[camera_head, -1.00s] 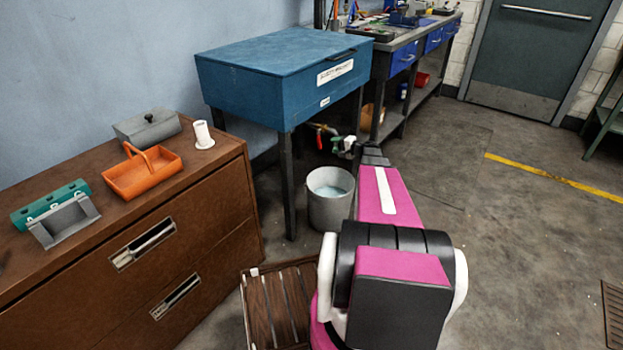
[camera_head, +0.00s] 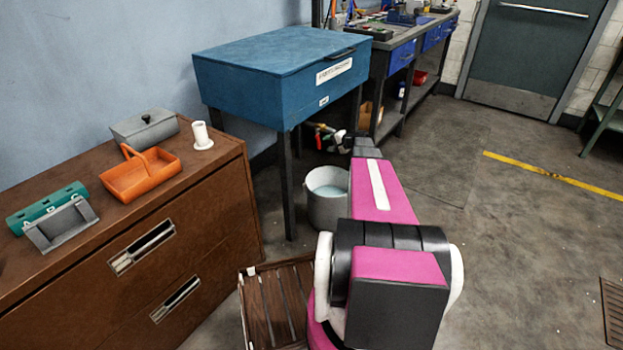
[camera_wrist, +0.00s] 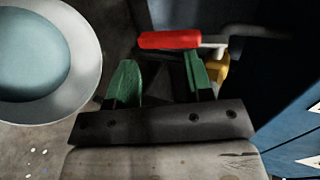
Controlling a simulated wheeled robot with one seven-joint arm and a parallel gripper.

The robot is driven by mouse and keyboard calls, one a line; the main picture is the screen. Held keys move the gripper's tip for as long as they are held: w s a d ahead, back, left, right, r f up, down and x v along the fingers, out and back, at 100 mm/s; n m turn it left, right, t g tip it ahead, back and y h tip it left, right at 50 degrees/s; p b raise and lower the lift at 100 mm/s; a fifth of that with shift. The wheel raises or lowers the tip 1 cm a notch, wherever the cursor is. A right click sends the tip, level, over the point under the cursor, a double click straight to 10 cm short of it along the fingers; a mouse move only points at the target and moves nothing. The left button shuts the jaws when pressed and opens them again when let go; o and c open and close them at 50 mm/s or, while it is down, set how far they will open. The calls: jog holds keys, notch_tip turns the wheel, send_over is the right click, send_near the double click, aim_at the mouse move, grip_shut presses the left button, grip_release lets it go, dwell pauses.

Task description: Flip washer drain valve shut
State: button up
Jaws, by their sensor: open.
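The drain valve has a red lever handle (camera_wrist: 168,40) that lies crosswise in the wrist view, just beyond my fingertips. Its pale stem and brass body (camera_wrist: 217,68) show at its right. My gripper (camera_wrist: 160,70) is open, with its two green fingers apart and nothing between them. The right fingertip is close to the handle's right part; I cannot tell if they touch. In the head view the red of the valve (camera_head: 319,139) is small under the blue washer cabinet (camera_head: 270,95), and my arm hides most of the gripper.
A grey bucket (camera_head: 325,215) of pale liquid stands beside the cabinet leg, and it fills the left of the wrist view (camera_wrist: 88,95). A wooden slatted crate (camera_head: 245,310) lies near my base. A brown drawer cabinet (camera_head: 205,215) stands left.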

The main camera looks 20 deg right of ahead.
jog(key=v, duration=1.2)
jog(key=s+a+f+n+g+h, duration=0.1)
jog(key=s+a+f+n+g, duration=0.1)
jog(key=s+a, duration=0.5)
jog(key=s+a+f+n+g+h, duration=0.1)
jog(key=s+a+n+g, duration=0.3)
jog(key=a, duration=1.1)
jog(key=shift+s+a+f+g+h, duration=0.25)
jog(key=shift+s+f+g+h, duration=0.25)
jog(key=shift+s+g, duration=0.7)
jog(key=shift+s+t, duration=0.3)
